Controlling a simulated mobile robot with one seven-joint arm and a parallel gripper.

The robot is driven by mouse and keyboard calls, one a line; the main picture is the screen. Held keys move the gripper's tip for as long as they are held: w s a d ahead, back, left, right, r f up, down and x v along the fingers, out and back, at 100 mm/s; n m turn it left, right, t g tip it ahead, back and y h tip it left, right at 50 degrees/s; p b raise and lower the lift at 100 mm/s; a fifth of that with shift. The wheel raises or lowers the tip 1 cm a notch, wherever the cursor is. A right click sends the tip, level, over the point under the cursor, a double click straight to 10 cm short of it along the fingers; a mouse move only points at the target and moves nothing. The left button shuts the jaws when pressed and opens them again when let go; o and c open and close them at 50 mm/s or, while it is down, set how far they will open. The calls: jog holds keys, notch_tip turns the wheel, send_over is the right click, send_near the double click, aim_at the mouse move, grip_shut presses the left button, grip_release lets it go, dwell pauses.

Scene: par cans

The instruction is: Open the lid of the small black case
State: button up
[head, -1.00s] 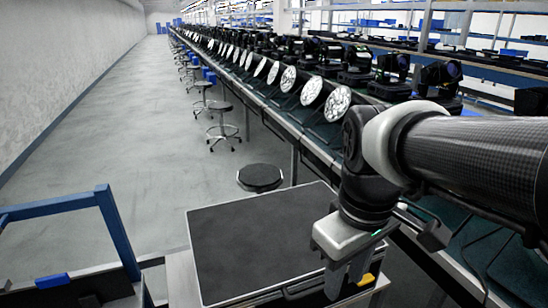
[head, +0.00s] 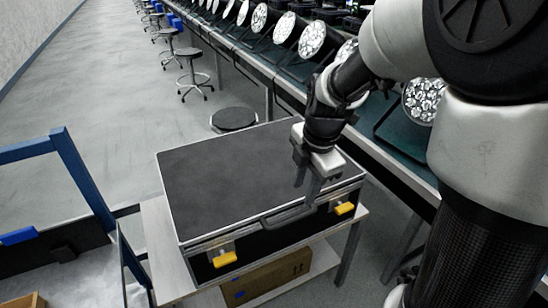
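The small black case (head: 235,180) lies flat on a light-topped stand, its dark lid shut and edged in silver metal. Its front side faces me, with a dark handle (head: 290,214) in the middle. A yellow left latch (head: 225,258) and a yellow right latch (head: 344,209) sit on that front side. I cannot tell whether the latches are fastened. My gripper (head: 308,188) points down at the lid's front edge, between the handle and the right latch. Its fingers overlap in this view, so their gap and any contact with the case are unclear.
The stand (head: 165,262) has a lower shelf with a brown box (head: 270,278). A long bench (head: 395,150) with several stage lamps runs close on the right. A blue-framed cart (head: 85,185) stands at left, a black stool (head: 234,119) behind the case.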

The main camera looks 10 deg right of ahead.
aim_at(296, 217)
jog(key=f+b, duration=0.1)
jog(key=f, duration=0.3)
jog(key=w+f+b, duration=0.1)
jog(key=f, duration=0.3)
jog(key=w+f+b, duration=0.1)
jog(key=f, duration=0.3)
jog(key=shift+w+a, duration=0.15)
jog(key=shift+a, duration=0.25)
grip_shut()
